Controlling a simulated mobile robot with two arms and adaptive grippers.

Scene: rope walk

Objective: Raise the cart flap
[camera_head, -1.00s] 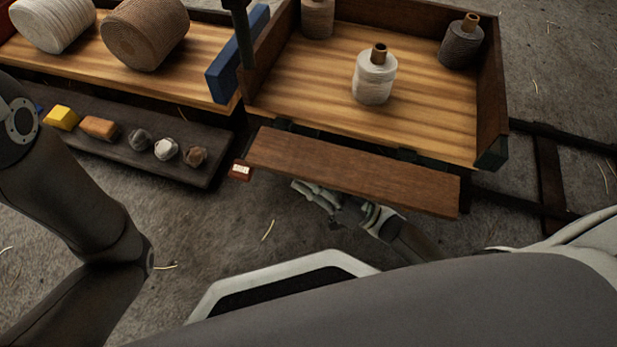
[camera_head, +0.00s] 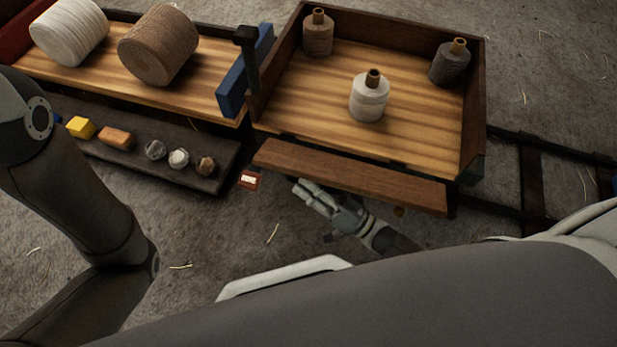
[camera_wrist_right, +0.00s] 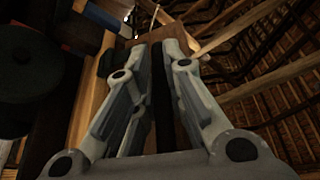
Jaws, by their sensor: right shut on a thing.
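The cart flap (camera_head: 350,178) is a long brown board along the near edge of the wooden cart bed (camera_head: 420,125). It is tilted, with a dark gap between it and the bed. My right gripper (camera_head: 308,192) is at the near side of the flap, left of its middle, shut on its edge. In the right wrist view, the flap (camera_wrist_right: 147,22) shows as brown wood at the tips of the grey fingers (camera_wrist_right: 158,45). The exact contact is hard to see. My left arm shows at the left, but its gripper is out of view.
At left are a second cart with large rolls (camera_head: 158,45) and a dark shelf (camera_head: 215,178) with small blocks. Rails (camera_head: 530,180) run at right.

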